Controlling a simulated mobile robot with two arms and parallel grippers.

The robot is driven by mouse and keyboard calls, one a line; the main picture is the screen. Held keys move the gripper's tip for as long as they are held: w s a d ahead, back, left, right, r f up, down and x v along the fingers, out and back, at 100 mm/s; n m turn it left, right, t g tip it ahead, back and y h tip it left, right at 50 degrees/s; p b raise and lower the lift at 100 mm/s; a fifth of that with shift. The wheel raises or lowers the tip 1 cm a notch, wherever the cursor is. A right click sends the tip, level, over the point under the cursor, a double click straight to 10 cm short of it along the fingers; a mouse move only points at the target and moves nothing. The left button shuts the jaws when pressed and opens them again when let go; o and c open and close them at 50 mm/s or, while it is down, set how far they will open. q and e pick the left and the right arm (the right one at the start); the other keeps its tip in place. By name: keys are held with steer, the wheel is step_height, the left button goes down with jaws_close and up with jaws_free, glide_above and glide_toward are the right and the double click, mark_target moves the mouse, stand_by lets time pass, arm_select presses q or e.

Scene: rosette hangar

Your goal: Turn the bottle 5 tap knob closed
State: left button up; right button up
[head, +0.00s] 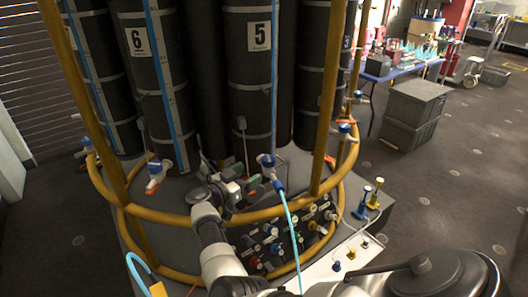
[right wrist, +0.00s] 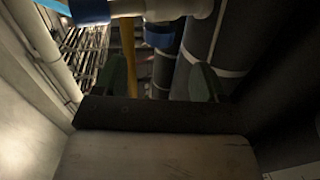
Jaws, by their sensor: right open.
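Bottle 5 (head: 250,80) is a tall dark cylinder with a white "5" label, standing behind the yellow rail. Its tap (head: 267,162) is low on its front, white with blue parts, with a light blue hose (head: 289,215) running down from it. My right gripper (head: 246,183) is open just left of the tap, apart from it as far as I can tell. In the right wrist view my two green-padded fingers (right wrist: 160,82) are spread with nothing between them. A blue tap part (right wrist: 88,11) and white pipe show above them; which blue part is the knob is unclear. My left gripper is not in view.
Yellow rails (head: 165,217) curve around the bottles. Bottle 6 (head: 139,45) stands left, with its own tap (head: 155,175). A panel of coloured knobs (head: 272,238) lies below the rail. Grey crates (head: 413,110) and a blue table (head: 405,68) stand right; open floor lies beyond.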

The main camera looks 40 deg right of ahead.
mark_target(264, 163)
steer(key=d, duration=0.1)
steer(key=d+b, duration=0.1)
steer(key=d, duration=0.1)
steer(key=shift+w+r+g, duration=0.15)
steer(key=shift+r+g, duration=0.1)
steer(key=shift+g, duration=0.05)
steer(key=d+b, duration=0.2)
steer(key=d, duration=0.3)
steer(key=shift+w+d+f, duration=0.1)
steer(key=shift+w+d, duration=0.05)
steer(key=shift+d, duration=0.25)
steer(key=shift+d+b, duration=0.3)
steer(key=shift+d, duration=0.15)
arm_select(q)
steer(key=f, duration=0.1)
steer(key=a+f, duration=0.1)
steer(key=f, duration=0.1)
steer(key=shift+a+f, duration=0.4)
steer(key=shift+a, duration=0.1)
arm_select(e)
steer(key=c, duration=0.9)
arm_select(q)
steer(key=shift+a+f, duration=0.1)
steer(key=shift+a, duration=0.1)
